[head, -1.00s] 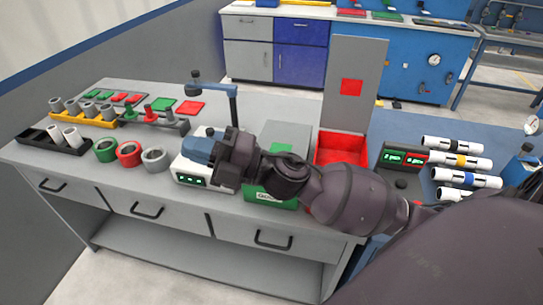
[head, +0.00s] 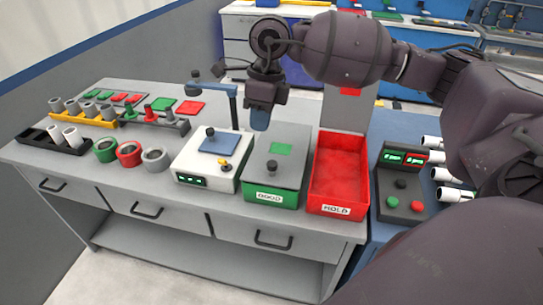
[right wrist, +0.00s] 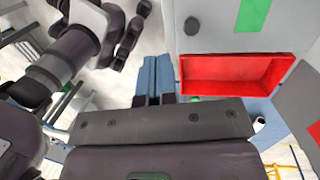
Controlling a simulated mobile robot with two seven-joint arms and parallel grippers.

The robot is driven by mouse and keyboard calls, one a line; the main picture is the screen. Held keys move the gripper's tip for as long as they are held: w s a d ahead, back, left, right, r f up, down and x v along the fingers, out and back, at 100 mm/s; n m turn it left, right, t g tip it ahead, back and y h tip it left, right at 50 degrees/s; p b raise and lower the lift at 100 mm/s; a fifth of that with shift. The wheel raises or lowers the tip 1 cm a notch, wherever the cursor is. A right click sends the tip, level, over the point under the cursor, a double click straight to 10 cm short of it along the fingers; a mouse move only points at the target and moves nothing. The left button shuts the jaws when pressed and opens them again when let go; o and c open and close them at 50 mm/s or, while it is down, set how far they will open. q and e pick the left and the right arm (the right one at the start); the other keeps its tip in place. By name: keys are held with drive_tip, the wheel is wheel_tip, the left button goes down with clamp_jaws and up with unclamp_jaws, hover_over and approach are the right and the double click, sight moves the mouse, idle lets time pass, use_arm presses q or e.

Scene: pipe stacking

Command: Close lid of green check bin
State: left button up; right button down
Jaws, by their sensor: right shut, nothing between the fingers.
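The green bin (head: 271,196) with the "GOOD" label stands on the workbench. Its grey lid (head: 292,171), with a green square and a dark knob, lies flat over the bin top. In the right wrist view the grey lid (right wrist: 215,30) shows at the top. My right gripper (head: 260,120) is shut with nothing in it. It hangs above the back edge of the lid, and I cannot tell how far apart they are. Its blue fingers (right wrist: 153,75) show together in the right wrist view. My left gripper is not in view.
A red bin (head: 339,180) stands open to the right, its lid (head: 349,117) upright behind it. A dark button box (head: 402,190) is at the right. Colored rings and pipe racks fill the left side.

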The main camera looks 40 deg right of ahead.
drive_tip(key=d+r+h, duration=0.2)
drive_tip(key=d, duration=0.1)
approach(272, 165)
wheel_tip(272, 165, down, 8)
drive_tip(key=shift+r+b, duration=0.2)
drive_tip(key=shift+b, duration=0.2)
